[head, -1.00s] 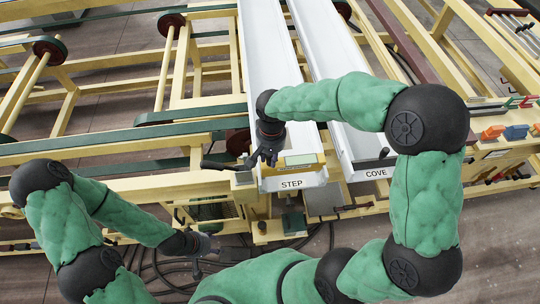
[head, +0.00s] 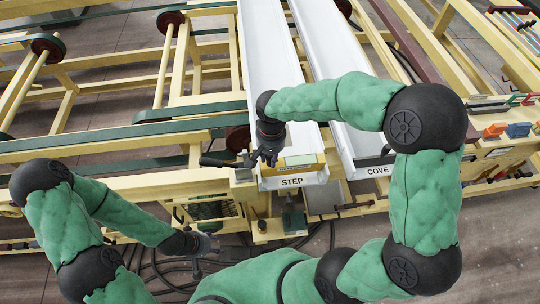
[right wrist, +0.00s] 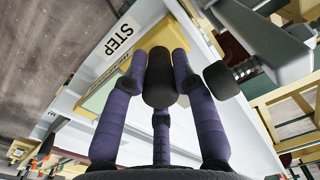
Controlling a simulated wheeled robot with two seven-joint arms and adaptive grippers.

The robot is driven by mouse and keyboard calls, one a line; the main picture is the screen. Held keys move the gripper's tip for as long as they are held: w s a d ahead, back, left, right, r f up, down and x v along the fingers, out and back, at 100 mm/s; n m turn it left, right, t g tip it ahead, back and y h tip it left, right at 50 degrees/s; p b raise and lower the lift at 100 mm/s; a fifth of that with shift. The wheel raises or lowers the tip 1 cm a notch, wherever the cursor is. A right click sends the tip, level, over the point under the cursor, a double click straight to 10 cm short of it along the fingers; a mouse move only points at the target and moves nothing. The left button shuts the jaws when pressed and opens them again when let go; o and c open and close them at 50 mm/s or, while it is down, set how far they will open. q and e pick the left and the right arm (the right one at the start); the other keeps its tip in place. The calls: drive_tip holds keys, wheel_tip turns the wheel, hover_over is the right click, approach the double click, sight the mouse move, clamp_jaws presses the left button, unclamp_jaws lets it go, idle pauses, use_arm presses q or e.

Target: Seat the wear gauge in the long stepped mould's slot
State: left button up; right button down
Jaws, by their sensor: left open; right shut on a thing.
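The long stepped mould (head: 272,70) is a white channel with a STEP label on its near end; it fills much of the right wrist view (right wrist: 215,125). The wear gauge (head: 300,161) is a pale green plate with a yellow lettered edge, at the mould's near end. My right gripper (head: 265,158) is shut on the gauge's dark grip (right wrist: 160,78), beside the STEP label. The fingers hide part of the gauge and the slot, so I cannot tell how deep the gauge sits. My left gripper (head: 205,246) is open and empty, low in front of the frame.
The COVE mould (head: 362,145) lies just right of the stepped one. A black-handled lever (head: 215,162) sticks out left of the right gripper. Yellow frame beams (head: 100,188) surround the moulds. Orange and blue pieces (head: 517,130) stand at far right. Cables lie on the floor.

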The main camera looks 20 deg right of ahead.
drive_tip(key=shift+f+b, duration=0.6)
drive_tip(key=shift+f, duration=0.15)
drive_tip(key=c, duration=1)
unclamp_jaws()
drive_tip(key=shift+r, duration=0.1)
drive_tip(key=shift+o, duration=0.4)
drive_tip(key=shift+d, duration=0.15)
drive_tip(key=shift+w+r, duration=0.1)
drive_tip(key=shift+w+r, duration=0.1)
drive_tip(key=shift+r, duration=0.15)
drive_tip(key=r, duration=1.1)
drive_tip(key=shift+s+d+r, duration=0.1)
drive_tip(key=shift+s, duration=0.2)
